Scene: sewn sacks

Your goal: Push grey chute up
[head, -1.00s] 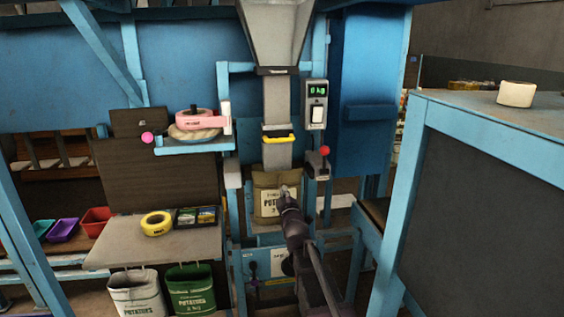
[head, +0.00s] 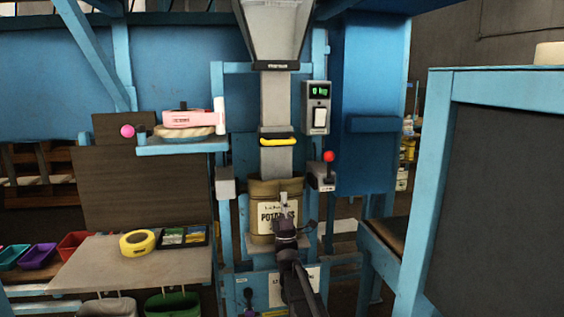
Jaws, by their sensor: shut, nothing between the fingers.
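The grey chute (head: 276,108) hangs upright below the grey hopper (head: 272,30). A yellow handle (head: 277,141) crosses its lower section. The chute's lower end reaches down to the mouth of a tan potato sack (head: 262,213), and whether it goes inside is hard to tell. My gripper (head: 284,202) is shut and empty. It is in front of the sack's label, well below the yellow handle. My gripper hides part of the sack's front.
A scale display (head: 317,106) and a red-knobbed lever (head: 327,170) are right of the chute. A shelf with a pink device (head: 190,118) is at left. A yellow tape roll (head: 139,243) lies on a lower board. A blue-framed dark panel (head: 493,190) stands close at right.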

